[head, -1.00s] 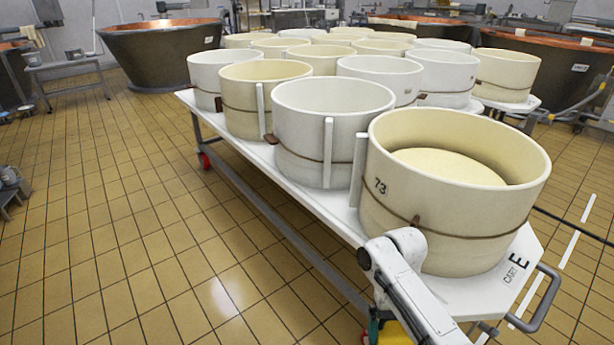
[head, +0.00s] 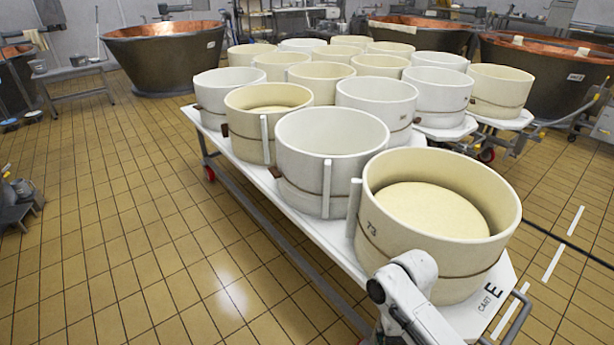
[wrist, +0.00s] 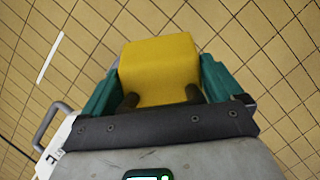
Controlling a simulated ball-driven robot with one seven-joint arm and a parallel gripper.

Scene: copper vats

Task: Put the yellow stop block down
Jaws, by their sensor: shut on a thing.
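The yellow stop block (wrist: 160,68) is a plain yellow block between the teal fingers of my gripper (wrist: 160,88) in the wrist view. The fingers press on its left and right sides. Tan floor tiles show beyond it, and nothing is seen touching its far end. Its height above the floor is hard to tell.
A white cart (head: 463,318) marked E carries several cream and white round moulds; the nearest mould (head: 400,262) reads 73. The cart's grey handle (wrist: 45,125) is at left in the wrist view. Copper vats (head: 165,60) stand behind. Tiled floor (head: 150,230) left of the cart is clear.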

